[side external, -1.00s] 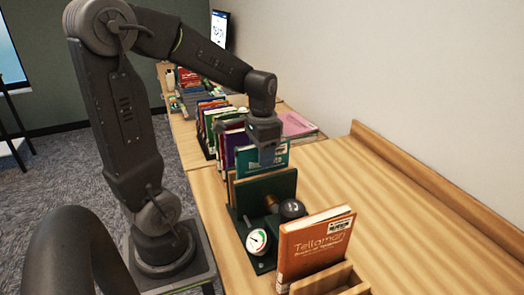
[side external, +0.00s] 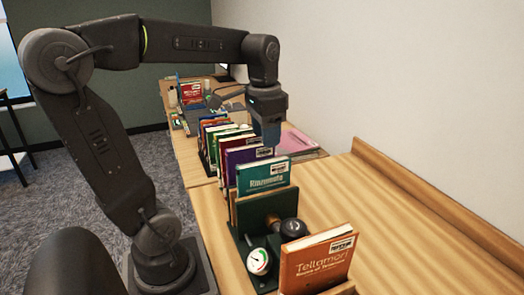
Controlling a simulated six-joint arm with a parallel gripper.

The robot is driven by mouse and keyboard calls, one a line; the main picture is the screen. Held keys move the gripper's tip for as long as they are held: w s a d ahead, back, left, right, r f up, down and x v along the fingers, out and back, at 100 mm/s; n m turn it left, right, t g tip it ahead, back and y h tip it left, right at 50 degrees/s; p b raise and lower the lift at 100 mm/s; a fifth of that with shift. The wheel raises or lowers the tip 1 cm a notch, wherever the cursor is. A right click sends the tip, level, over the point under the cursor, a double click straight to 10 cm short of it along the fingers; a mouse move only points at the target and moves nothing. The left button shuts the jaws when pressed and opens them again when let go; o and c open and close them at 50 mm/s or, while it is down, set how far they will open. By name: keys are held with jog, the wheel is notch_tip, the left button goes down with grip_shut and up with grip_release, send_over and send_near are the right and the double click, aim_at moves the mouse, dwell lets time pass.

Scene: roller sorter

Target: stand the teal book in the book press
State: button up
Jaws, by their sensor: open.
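The teal book (side external: 264,176) stands upright in the green book press (side external: 268,209), its upper part and title showing above the press's front plate. Its lower part is hidden behind that plate. My gripper (side external: 270,143) points down just above the book's top edge, apart from it as far as I can see. It is open and holds nothing. The press has a round gauge (side external: 258,262) and a dark knob (side external: 293,229) on its near side.
An orange book (side external: 317,262) stands in a wooden holder in front of the press. A row of several upright books (side external: 228,146) is behind it. A pink item (side external: 297,142) lies at the back right. The table (side external: 385,222) to the right is clear.

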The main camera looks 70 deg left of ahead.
jog(key=s+d+f+t, duration=0.2)
jog(key=s+d, duration=0.1)
jog(key=d, duration=0.2)
jog(key=s+d+f+t, duration=0.2)
jog(key=s+d, duration=0.1)
jog(key=d, duration=0.3)
jog(key=shift+d+f+t, duration=0.25)
jog(key=shift+d+t, duration=0.05)
jog(key=shift+t, duration=0.1)
